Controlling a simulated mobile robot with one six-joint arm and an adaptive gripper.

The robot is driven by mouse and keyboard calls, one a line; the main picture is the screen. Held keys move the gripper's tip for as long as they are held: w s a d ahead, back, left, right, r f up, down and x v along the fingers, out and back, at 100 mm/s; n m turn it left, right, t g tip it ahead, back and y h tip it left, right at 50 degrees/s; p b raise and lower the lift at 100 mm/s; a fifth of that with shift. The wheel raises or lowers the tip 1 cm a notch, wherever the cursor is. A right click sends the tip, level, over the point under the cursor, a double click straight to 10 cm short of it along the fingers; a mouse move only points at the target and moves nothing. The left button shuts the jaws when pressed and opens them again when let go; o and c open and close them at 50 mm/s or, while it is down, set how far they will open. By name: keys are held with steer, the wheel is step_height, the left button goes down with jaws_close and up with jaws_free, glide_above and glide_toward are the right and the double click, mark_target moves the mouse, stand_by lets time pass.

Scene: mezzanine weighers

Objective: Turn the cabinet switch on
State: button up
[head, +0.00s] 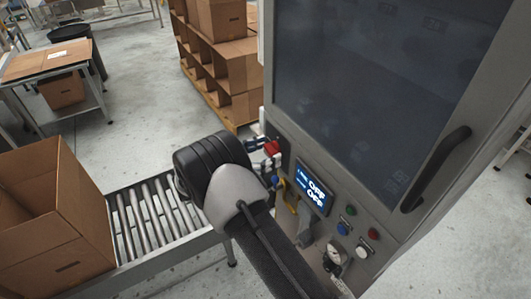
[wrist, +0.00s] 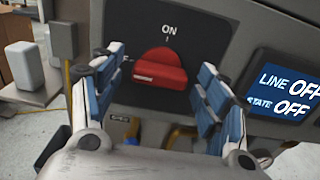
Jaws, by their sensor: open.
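The cabinet switch is a red rotary knob (wrist: 158,70) on a black plate (wrist: 200,42) marked ON at the top. The knob lies roughly crosswise, its pale marking toward the left. It also shows in the head view as a small red knob (head: 272,147) on the grey cabinet (head: 385,215). The cabinet display (wrist: 285,88) reads LINE OFF and STATE OFF. My gripper (wrist: 160,75) is open, with one blue-padded finger on each side of the knob. A gap shows on both sides, and I cannot tell how deep the fingers reach.
A door handle (head: 436,168) juts out at right. A roller conveyor (head: 150,218) with an open carton (head: 55,215) is at left. Stacked boxes (head: 215,70) stand behind.

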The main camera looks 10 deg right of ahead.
steer(key=shift+c, duration=0.3)
steer(key=c, duration=1)
steer(key=shift+m+b, duration=0.3)
steer(key=shift+m, duration=0.1)
steer(key=shift+m+b, duration=5.6)
steer(key=shift+m, duration=2.9)
